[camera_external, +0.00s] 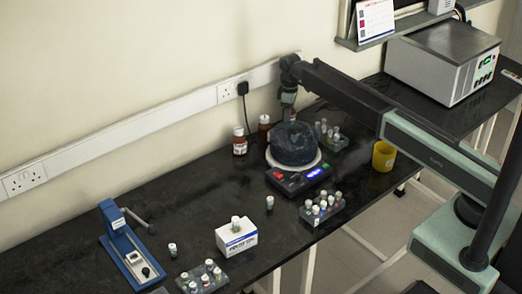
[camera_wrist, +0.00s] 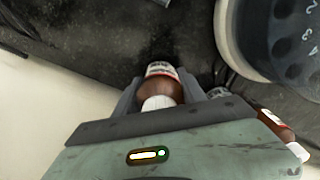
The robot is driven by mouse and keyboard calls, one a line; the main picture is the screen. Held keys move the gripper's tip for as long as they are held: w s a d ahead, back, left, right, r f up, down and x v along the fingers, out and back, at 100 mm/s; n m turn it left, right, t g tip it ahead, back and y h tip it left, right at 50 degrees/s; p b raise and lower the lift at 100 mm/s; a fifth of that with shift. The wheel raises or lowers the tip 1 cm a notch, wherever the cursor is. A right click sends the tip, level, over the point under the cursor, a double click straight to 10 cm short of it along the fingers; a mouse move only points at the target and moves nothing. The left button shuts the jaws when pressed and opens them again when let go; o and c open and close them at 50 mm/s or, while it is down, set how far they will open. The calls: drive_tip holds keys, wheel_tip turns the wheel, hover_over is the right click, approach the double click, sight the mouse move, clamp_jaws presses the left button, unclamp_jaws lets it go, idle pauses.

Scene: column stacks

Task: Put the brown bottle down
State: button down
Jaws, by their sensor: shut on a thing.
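A brown bottle (camera_wrist: 161,84) with a white cap and a red-and-white label is between the fingers of my gripper (camera_wrist: 160,92) in the wrist view. The gripper is shut on it. In the external view my gripper (camera_external: 288,112) points down just behind the dark round machine, which hides the held bottle. I cannot tell whether the bottle's base touches the bench.
The dark round machine (camera_external: 293,145) with a numbered rotor (camera_wrist: 285,45) stands close by. Brown bottles stand left of it, one by the wall (camera_external: 239,142) and one nearer (camera_external: 264,128). A vial rack (camera_external: 328,134) stands to its right. The black bench (camera_external: 180,205) has bare room at left.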

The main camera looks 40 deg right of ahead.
wheel_tip(320, 180, down, 2)
drive_tip(key=shift+f+b, duration=0.15)
drive_tip(key=shift+b, duration=0.3)
drive_tip(key=shift+r, duration=0.25)
drive_tip(key=shift+f, duration=0.2)
drive_tip(key=c, duration=0.7)
unclamp_jaws()
drive_tip(key=shift+o, duration=0.2)
drive_tip(key=shift+r, duration=0.15)
wheel_tip(320, 180, up, 12)
drive_tip(key=p, duration=1.2)
drive_tip(key=shift+r+p, duration=0.15)
drive_tip(key=shift+p, duration=0.2)
drive_tip(key=s+m, duration=0.7)
drive_tip(key=s, duration=2.6)
drive_tip(key=shift+d+m, duration=0.2)
drive_tip(key=shift+m, duration=0.1)
